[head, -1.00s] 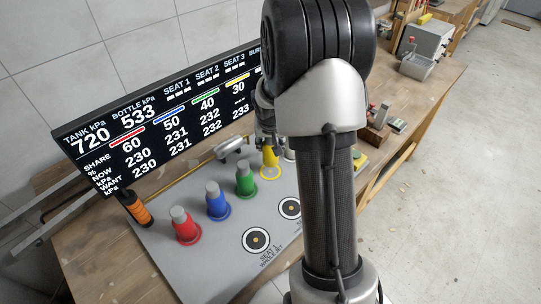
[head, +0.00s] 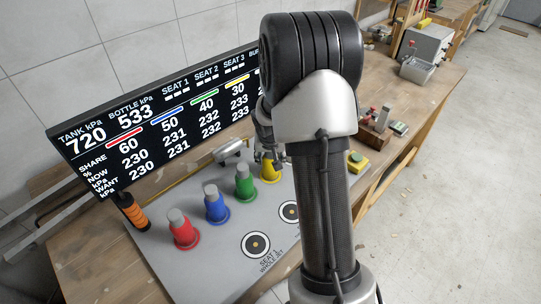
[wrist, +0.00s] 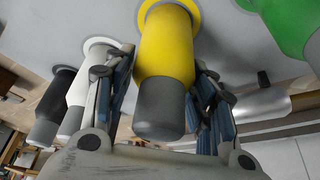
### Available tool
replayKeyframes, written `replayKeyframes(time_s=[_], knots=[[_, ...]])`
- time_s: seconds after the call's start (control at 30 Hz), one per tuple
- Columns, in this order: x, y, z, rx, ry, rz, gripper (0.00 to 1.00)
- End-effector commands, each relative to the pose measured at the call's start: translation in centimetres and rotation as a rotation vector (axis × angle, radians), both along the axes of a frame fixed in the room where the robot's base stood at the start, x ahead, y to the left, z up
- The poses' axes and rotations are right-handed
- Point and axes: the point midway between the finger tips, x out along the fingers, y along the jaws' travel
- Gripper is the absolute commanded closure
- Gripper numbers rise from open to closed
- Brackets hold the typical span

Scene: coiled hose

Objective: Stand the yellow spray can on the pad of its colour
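The yellow spray can (head: 269,173) stands upright, with its grey cap towards my gripper. Its base is at the yellow ring pad, which the can largely covers; a rim of the pad (wrist: 196,18) shows round the base in the wrist view. I cannot tell whether the base fully touches the pad. My gripper (head: 268,158) is around the can from above, one finger on each side.
Green (head: 245,183), blue (head: 216,205) and red (head: 183,230) cans stand in a row to the left. White (wrist: 88,80) and black (wrist: 53,97) cans stand on the other side. A display (head: 160,120) rises behind. Round targets (head: 256,244) lie in front on the grey board.

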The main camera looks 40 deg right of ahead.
Motion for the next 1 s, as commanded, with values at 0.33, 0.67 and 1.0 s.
replayKeyframes(time_s=[0.33, 0.67, 1.0], knots=[[0.0, 0.0, 0.0, 0.000, 0.000, 0.000, 0.36], [-0.5, 0.4, 2.2, -0.001, -0.002, -0.001, 0.36], [-2.7, 2.1, 9.0, -0.001, -0.003, 0.000, 0.36]])
